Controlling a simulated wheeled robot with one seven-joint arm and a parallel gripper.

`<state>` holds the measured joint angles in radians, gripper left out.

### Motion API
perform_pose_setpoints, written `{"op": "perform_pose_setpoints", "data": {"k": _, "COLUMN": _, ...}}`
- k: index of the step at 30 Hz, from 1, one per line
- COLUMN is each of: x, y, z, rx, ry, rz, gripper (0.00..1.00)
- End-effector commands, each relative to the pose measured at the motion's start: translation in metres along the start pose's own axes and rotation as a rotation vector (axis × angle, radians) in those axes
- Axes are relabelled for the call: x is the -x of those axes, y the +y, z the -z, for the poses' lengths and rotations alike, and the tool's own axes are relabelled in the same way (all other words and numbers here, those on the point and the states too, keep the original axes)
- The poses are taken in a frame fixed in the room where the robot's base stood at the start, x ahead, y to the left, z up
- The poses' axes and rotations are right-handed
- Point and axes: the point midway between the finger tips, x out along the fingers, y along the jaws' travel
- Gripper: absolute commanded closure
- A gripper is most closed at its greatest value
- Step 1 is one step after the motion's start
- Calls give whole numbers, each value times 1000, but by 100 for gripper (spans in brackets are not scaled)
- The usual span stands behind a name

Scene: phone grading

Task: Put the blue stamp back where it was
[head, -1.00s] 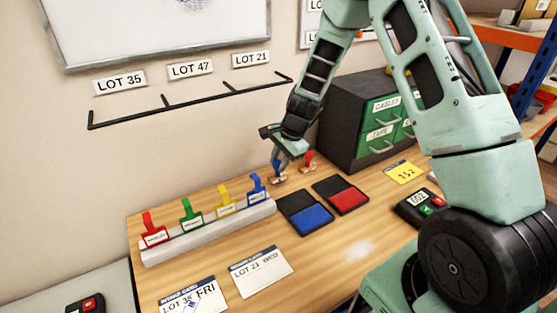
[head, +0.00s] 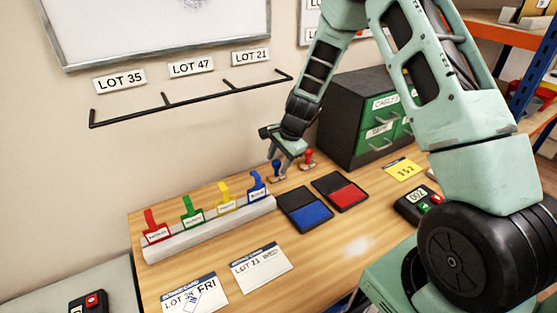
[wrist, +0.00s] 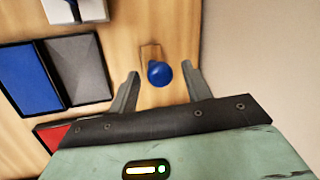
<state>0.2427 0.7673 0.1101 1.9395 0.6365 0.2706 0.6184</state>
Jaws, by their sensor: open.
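The blue stamp (head: 277,171) stands upright on the wooden table, left of the red stamp (head: 307,160). In the wrist view the blue stamp's round knob (wrist: 158,73) lies between my two fingers, with gaps on both sides. My gripper (head: 283,168) is open around or just above the stamp, pointing down, and is not closed on it. The blue ink pad (head: 311,214) and the red ink pad (head: 347,197) lie open in front of the stamps. The blue pad also shows at the left of the wrist view (wrist: 28,78).
A white rack (head: 212,228) with red, green, yellow and blue clips stands at the left. Two lot cards (head: 261,268) lie in front. A dark cabinet with green drawers (head: 345,120) stands close behind on the right. A yellow note (head: 402,170) and a button box (head: 417,204) lie to the right.

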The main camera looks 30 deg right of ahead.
Motion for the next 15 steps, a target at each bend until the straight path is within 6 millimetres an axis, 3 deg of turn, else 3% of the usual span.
{"op": "perform_pose_setpoints", "data": {"k": 5, "x": 23, "y": -2, "z": 0, "rx": 2, "ry": 3, "rz": 4, "gripper": 51}}
{"op": "perform_pose_setpoints", "data": {"k": 15, "x": 92, "y": -1, "z": 0, "rx": 2, "ry": 2, "rz": 3, "gripper": 51}}
